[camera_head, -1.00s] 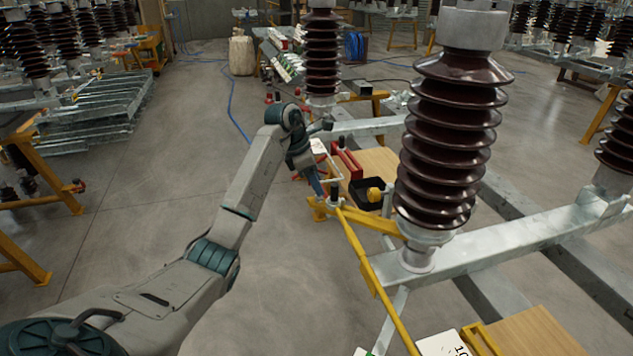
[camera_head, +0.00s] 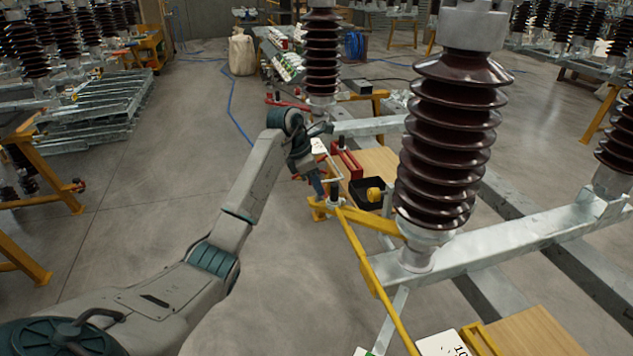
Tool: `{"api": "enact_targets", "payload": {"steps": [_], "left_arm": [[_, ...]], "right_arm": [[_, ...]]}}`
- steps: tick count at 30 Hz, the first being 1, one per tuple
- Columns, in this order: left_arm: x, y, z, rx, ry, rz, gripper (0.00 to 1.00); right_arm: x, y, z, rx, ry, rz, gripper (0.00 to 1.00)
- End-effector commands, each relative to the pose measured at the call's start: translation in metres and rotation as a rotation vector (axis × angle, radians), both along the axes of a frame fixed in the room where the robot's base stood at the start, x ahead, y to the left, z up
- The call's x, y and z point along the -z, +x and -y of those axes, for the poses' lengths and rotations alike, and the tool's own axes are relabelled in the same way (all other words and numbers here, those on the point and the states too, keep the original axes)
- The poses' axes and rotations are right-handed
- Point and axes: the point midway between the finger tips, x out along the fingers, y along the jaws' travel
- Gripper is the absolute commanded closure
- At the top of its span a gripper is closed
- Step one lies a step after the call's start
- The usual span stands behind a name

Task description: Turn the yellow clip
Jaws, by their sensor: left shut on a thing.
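The yellow clip (camera_head: 319,209) is at the left end of a yellow bracket, by the top of a long yellow bar (camera_head: 372,275). It is small here, and its exact turn is hard to tell. My left gripper (camera_head: 319,194) reaches down to it from above and is shut on it. The wrist and fingers hide part of the clip. My right gripper is not in view.
A large brown ribbed insulator (camera_head: 450,140) stands on a grey metal beam (camera_head: 500,238) just right of the clip. Open floor lies to the left.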

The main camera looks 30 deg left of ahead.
Motion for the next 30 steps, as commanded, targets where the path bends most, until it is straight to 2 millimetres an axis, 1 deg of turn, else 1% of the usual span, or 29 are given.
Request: {"api": "enact_targets", "payload": {"steps": [3, 5, 8, 18, 24, 30], "left_arm": [[-0.001, -0.001, 0.000, -0.062, 0.001, 0.001, 0.94], [-0.001, -0.001, 0.000, -0.103, 0.001, 0.001, 0.94], [-0.001, -0.002, 0.001, -0.184, 0.001, 0.000, 0.94], [-0.002, -0.003, 0.002, -0.498, 0.001, 0.001, 0.94], [-0.002, -0.004, 0.003, -0.657, 0.001, 0.000, 0.94], [-0.002, -0.004, 0.004, -0.775, 0.000, 0.001, 0.94]], "right_arm": [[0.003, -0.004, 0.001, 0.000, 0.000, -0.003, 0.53], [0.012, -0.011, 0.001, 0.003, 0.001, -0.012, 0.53], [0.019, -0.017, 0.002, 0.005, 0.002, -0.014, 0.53], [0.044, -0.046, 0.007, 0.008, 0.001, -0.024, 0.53], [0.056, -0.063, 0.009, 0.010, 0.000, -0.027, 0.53], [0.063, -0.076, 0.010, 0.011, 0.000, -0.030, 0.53]]}}
